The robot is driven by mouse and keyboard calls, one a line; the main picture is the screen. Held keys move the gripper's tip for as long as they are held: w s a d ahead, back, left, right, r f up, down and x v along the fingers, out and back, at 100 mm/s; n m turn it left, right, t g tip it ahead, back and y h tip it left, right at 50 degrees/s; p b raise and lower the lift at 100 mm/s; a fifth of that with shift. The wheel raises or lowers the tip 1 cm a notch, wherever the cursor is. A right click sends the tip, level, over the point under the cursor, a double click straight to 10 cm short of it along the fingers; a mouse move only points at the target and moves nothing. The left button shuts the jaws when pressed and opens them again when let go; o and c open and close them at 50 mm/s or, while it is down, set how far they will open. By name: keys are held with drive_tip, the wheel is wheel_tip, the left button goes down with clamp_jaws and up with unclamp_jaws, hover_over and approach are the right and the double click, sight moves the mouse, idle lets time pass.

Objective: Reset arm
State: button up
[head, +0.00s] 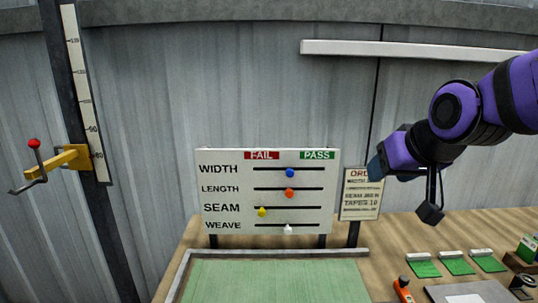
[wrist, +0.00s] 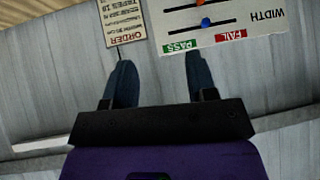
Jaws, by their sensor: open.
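My gripper (head: 377,166) is raised at the right in the head view, in front of the grey wall and beside the order card. In the wrist view my gripper (wrist: 160,64) shows two dark blue fingers spread apart, with nothing between them. The white inspection board (head: 210,218) stands left of my gripper, apart from it. Its blue width knob (head: 290,173), orange length knob (head: 289,193) and white weave knob (head: 288,229) sit near mid-slot. The yellow seam knob (head: 262,212) sits near the left end, on the FAIL side.
The order card (head: 361,194) stands on a post right of the board. A green mat (head: 275,282) lies in front on the wooden bench (head: 408,235). Green pads (head: 457,263) and an orange-handled tool (head: 403,289) lie at right. A ruled post with a red-knobbed lever (head: 34,144) stands left.

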drive_tip(key=s+d+g+h, duration=0.1)
drive_tip(key=s+d, duration=0.3)
drive_tip(key=s, duration=0.4)
drive_tip(key=s+d+m+g, duration=0.1)
drive_tip(key=s+d, duration=0.3)
drive_tip(key=s, duration=0.4)
drive_tip(key=shift+d+r+g+h, duration=0.2)
drive_tip(key=shift+g+h, duration=0.2)
drive_tip(key=shift+g, duration=0.3)
drive_tip(key=shift+w, duration=0.1)
idle(1.0)
